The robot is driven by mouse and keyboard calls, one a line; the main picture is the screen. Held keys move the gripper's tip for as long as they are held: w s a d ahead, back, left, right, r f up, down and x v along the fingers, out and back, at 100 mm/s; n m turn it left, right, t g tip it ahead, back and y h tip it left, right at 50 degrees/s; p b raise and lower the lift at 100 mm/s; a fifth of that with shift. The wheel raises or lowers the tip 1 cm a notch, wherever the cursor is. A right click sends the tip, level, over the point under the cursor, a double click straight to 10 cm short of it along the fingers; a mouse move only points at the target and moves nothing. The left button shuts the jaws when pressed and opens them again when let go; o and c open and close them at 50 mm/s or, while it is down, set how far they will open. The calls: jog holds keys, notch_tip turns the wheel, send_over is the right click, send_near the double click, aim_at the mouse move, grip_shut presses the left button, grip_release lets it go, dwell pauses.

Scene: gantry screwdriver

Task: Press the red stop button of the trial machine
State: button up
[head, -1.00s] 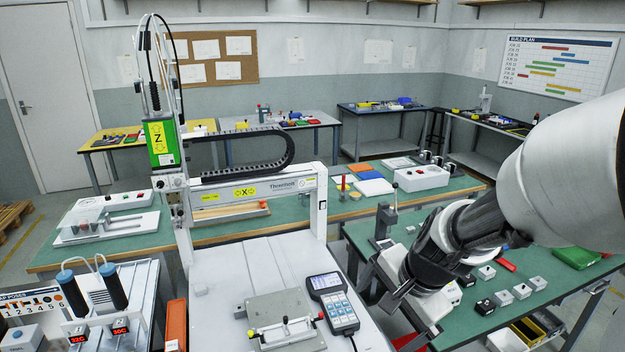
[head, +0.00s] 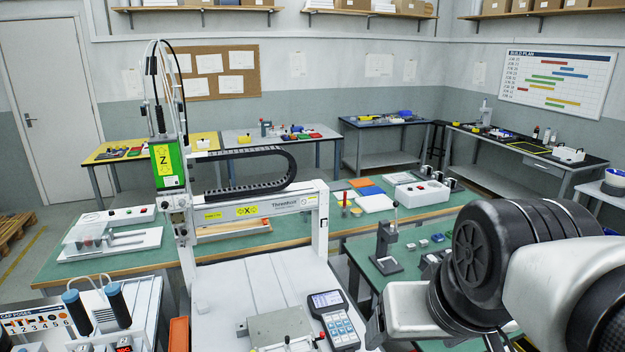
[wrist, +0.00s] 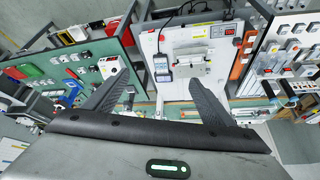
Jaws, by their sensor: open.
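The gantry machine stands in the middle of the head view, with a green Z unit (head: 168,165), an X beam (head: 250,209) and a white bed (head: 215,290). A keypad pendant (head: 334,318) lies on the bed. The wrist view shows the bed (wrist: 175,85) from above, with a small red part (wrist: 237,42) near its right edge; I cannot tell if it is a button. A white box with a red button (head: 422,191) stands on the green bench behind. No label marks a trial machine.
A press (head: 387,246) and small blocks stand on the right green bench. Another control box (head: 118,214) is on the left of the rear bench. Blue-handled tools (head: 75,310) stand in a station at lower left. In the wrist view, benches with parts flank the bed.

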jog(key=w+f+m+b, duration=0.2)
jog(key=w+f+b, duration=0.1)
jog(key=f, duration=0.2)
jog(key=w+a+f+m+y+b, duration=0.1)
jog(key=w+f+m+b, duration=0.1)
jog(key=w+f+b, duration=0.1)
jog(key=w+a+f+m+g+b, duration=0.1)
jog(key=w+f+b, duration=0.2)
jog(key=f, duration=0.4)
jog(key=shift+w+m+y, duration=0.4)
jog(key=shift+w, duration=0.25)
jog(key=c, duration=1.8)
jog(key=w+f+m+b, duration=0.1)
jog(key=w+f, duration=0.1)
jog(key=f, duration=0.2)
jog(key=w+f+m+b, duration=0.2)
jog(key=f, duration=0.2)
jog(key=w+d+f+m+b, duration=0.1)
jog(key=w+f+b, duration=0.1)
jog(key=f, duration=0.2)
jog(key=shift+w+f+m, duration=0.15)
jog(key=shift+w+m, duration=0.1)
jog(key=shift+m, duration=0.15)
grip_shut()
jog(key=w+d+f+m+b, duration=0.2)
jog(key=w+f+m+b, duration=0.1)
jog(key=f, duration=0.6)
jog(key=shift+w+f+m+g+h, duration=0.2)
jog(key=shift+m+g+h, duration=0.1)
jog(key=shift+d, duration=0.1)
